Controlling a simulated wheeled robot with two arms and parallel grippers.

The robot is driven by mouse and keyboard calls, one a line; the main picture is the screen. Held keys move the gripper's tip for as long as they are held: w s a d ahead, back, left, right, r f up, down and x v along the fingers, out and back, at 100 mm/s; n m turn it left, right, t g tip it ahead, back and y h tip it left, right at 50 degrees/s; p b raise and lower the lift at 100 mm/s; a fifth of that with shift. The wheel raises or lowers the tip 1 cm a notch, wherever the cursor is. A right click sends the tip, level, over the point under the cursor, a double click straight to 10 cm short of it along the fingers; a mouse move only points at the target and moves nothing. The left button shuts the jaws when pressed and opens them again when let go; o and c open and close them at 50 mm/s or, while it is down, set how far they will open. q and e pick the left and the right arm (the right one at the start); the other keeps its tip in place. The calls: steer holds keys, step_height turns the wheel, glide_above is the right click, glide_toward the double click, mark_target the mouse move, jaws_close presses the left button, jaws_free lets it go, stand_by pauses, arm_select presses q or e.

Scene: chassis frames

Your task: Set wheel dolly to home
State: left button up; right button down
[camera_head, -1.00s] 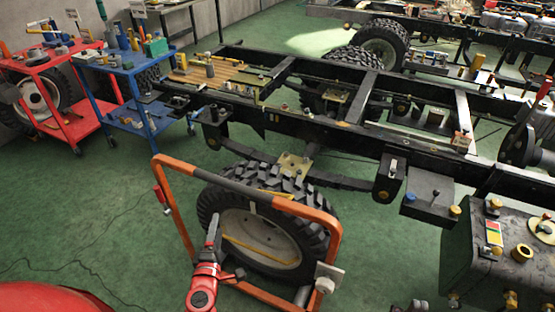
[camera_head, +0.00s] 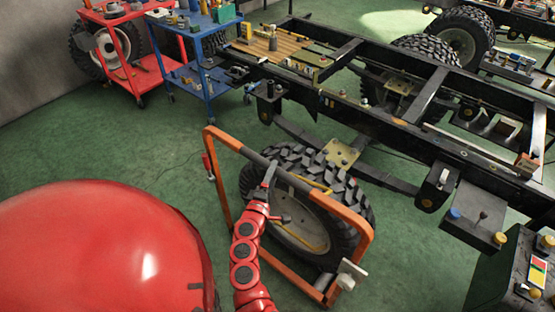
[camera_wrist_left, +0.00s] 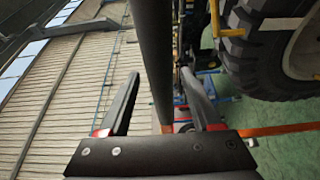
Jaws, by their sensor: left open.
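The wheel dolly is an orange tube frame (camera_head: 222,190) with a dark grip bar (camera_head: 243,149) along its top. It stands on the green floor with a knobby tyre on a pale rim (camera_head: 297,225) in it. My left gripper (camera_head: 270,172) is at the dark bar, in front of the tyre. In the left wrist view, the open fingers of my left gripper (camera_wrist_left: 159,75) stand on either side of the dark bar (camera_wrist_left: 153,40), with a gap visible each side. The tyre (camera_wrist_left: 250,75) fills the upper right there. My right gripper is not in view.
A black chassis frame (camera_head: 385,125) stands behind the dolly, with a spring and bracket plate (camera_head: 341,153) close to the tyre. A blue cart (camera_head: 207,85) and red cart (camera_head: 135,75) stand back left. A control box (camera_head: 520,270) is at lower right. Floor left of the dolly is clear.

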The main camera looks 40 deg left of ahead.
arm_select(q)
steer(key=shift+x, duration=2.6)
jaws_close()
steer(key=shift+f, duration=0.1)
